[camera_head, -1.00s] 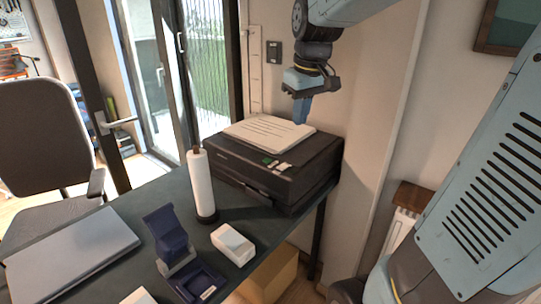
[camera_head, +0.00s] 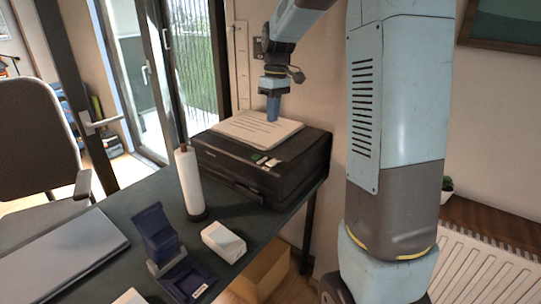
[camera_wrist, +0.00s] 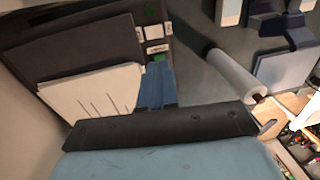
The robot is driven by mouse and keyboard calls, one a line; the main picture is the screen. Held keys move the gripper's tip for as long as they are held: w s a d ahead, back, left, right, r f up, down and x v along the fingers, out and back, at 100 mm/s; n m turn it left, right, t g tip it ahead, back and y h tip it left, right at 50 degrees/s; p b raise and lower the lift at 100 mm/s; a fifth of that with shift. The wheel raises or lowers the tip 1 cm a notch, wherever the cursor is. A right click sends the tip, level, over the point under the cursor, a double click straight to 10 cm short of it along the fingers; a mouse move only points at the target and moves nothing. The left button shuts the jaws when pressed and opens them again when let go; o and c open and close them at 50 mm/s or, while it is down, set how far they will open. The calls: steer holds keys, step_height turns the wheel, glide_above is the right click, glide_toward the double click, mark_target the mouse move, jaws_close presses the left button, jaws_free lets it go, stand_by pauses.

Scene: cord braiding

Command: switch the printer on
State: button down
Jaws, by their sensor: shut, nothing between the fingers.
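The black printer (camera_head: 240,172) stands at the far right end of the dark desk, with a stack of white paper (camera_head: 258,128) on its top. A small green element (camera_head: 257,157) and pale buttons (camera_head: 271,163) sit on its front top edge. In the wrist view the printer (camera_wrist: 80,50) is at the upper left, with the green element (camera_wrist: 159,58) just beyond the fingertips. My gripper (camera_head: 272,118) is shut and empty, pointing down over the back right of the paper stack. In the wrist view my gripper (camera_wrist: 156,88) covers part of the printer's edge. I cannot tell whether the fingertips touch anything.
A white paper roll on a holder (camera_head: 189,182) stands left of the printer. A white box (camera_head: 223,241), a dark blue stand (camera_head: 158,235) and a grey laptop (camera_head: 62,248) lie on the desk (camera_head: 130,205). The wall is close behind the printer.

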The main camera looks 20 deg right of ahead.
mark_target(269, 163)
steer(key=shift+f, duration=0.1)
steer(key=f, duration=0.4)
steer(key=a+f, duration=0.1)
steer(key=f, duration=0.4)
steer(key=s+f, duration=0.1)
steer(key=f, duration=0.3)
steer(key=shift+a+f, duration=0.2)
steer(key=shift+f, duration=0.2)
steer(key=shift+d, duration=0.1)
